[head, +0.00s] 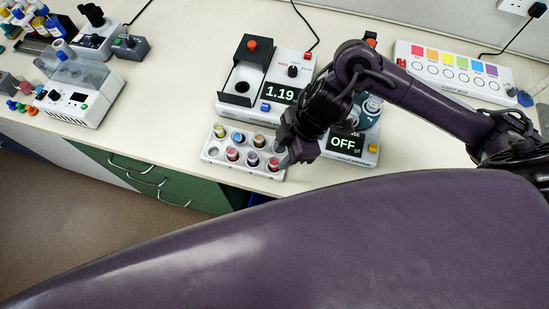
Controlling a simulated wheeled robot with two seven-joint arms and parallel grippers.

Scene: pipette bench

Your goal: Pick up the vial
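A white vial rack (211,158) stands near the front edge of the bench with several small vials with coloured caps in two rows. A red-topped vial (273,164) sits at the front right of the rack. My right gripper (282,156) points down at the rack's right end, close beside this vial. It hides part of the rack's back right corner. Whether its fingers are apart, or hold a vial, cannot be made out. My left gripper is out of view.
Behind the rack stands a white device (230,108) reading 1.19. A device reading OFF (346,145) is right of the gripper. A colour-strip panel (455,68) lies at the back right. A white machine (78,92) stands at left, with bare bench (165,100) between.

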